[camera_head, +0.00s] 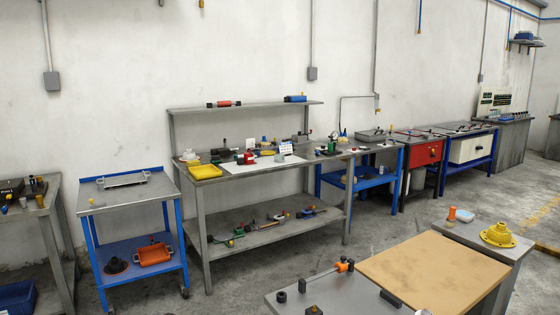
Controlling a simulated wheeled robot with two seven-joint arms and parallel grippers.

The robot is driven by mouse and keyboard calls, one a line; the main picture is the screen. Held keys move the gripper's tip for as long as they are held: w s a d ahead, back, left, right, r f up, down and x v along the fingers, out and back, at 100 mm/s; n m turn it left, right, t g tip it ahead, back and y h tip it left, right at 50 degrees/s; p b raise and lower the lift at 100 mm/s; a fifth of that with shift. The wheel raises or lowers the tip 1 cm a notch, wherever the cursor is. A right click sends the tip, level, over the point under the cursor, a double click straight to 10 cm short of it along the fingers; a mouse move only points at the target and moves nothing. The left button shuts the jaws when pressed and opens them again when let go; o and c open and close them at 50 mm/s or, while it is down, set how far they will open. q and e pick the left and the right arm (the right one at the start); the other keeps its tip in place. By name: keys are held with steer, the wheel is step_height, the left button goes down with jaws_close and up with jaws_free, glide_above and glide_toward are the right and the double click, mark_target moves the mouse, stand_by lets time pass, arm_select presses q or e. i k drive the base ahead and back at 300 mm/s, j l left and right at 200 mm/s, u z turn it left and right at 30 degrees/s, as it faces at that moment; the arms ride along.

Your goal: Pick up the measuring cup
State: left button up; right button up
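I cannot pick out the measuring cup with certainty; the small items are too far off to tell apart. A small orange cylinder (452,213) stands upright on the grey cabinet at the lower right. A pale rounded object (188,156) sits at the left end of the long workbench. Neither of my grippers is in view.
The long grey workbench (245,178) by the wall holds a yellow tray (205,171) and many tools. A blue-framed cart (125,194) stands left of it. In front are a tan-topped table (435,270) and a yellow flanged part (497,235). Open floor lies between.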

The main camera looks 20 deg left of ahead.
mark_target(279, 158)
steer(key=i+j+u, duration=0.2)
steer(key=j, duration=0.25)
steer(key=i+j+u, duration=0.15)
steer(key=j, duration=0.25)
steer(key=i+j+u, duration=0.75)
steer(key=i, duration=0.4)
steer(key=i+j+u, duration=0.25)
steer(key=i, duration=0.25)
steer(key=i+l+z, duration=0.1)
steer(key=i+z, duration=0.7)
steer(key=i+j+z, duration=0.4)
steer(key=i, duration=0.15)
steer(key=i+l+z, duration=0.2)
steer(key=i+z, duration=0.95)
steer(key=i+l+u, duration=0.1)
steer(key=i, duration=1.3)
